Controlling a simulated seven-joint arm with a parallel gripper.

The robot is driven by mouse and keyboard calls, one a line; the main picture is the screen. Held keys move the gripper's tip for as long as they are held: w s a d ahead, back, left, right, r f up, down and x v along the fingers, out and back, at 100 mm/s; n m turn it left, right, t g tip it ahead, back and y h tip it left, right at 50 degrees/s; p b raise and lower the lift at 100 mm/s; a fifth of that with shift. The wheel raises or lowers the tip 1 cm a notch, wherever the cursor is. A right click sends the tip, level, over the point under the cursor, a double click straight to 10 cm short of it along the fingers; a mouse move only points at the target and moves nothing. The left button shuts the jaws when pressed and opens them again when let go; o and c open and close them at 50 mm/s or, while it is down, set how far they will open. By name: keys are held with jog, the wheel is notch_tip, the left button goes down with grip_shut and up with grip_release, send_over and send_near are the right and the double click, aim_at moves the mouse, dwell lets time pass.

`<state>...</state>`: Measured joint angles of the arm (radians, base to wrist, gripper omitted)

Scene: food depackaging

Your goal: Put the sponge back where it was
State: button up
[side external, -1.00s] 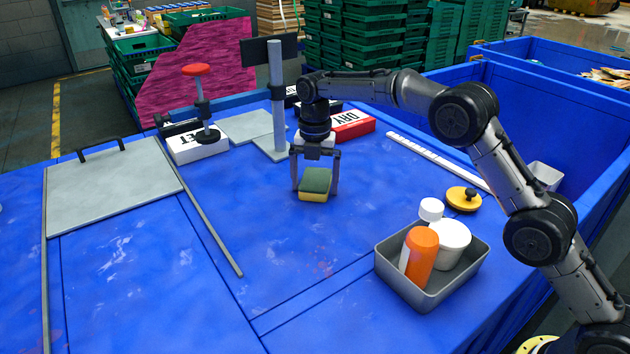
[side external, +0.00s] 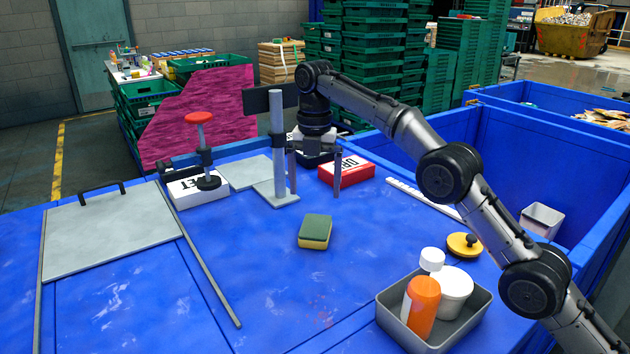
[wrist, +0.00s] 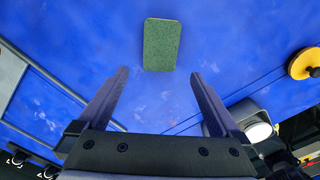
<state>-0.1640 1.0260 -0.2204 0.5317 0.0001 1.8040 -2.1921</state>
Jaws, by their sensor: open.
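The sponge (side external: 315,232), yellow with a green scouring top, lies flat on the blue table in the middle of the side view, green side up. It also shows in the wrist view (wrist: 161,45), beyond my fingertips and clear of both fingers. My gripper (side external: 314,192) is open and empty, raised above the table behind the sponge in the side view. In the wrist view its two fingers (wrist: 160,80) are spread wide with nothing between them.
A grey bin (side external: 383,312) with an orange bottle and white containers stands at front right. A yellow knobbed disc (side external: 462,246) lies near it. A grey post (side external: 278,150), a red box (side external: 346,170) and a white box (side external: 190,198) stand behind. Table around the sponge is clear.

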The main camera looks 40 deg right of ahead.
jog(key=shift+r, duration=0.35)
jog(key=s+d+r+m+t, duration=0.25)
jog(key=s+r+m, duration=0.4)
jog(key=s, duration=0.35)
jog(key=s+d+r+m+t, duration=0.1)
jog(key=s+d+r+m, duration=0.35)
jog(key=s+m, duration=0.4)
jog(key=s+d+f+m+t, duration=0.1)
jog(key=s+f+m, duration=0.5)
jog(key=s, duration=0.5)
jog(key=s+d+f+m+t, duration=0.1)
jog(key=s+f+m, duration=0.5)
jog(key=s, duration=0.6)
jog(key=shift+d+f, duration=0.15)
jog(key=shift+d, duration=0.15)
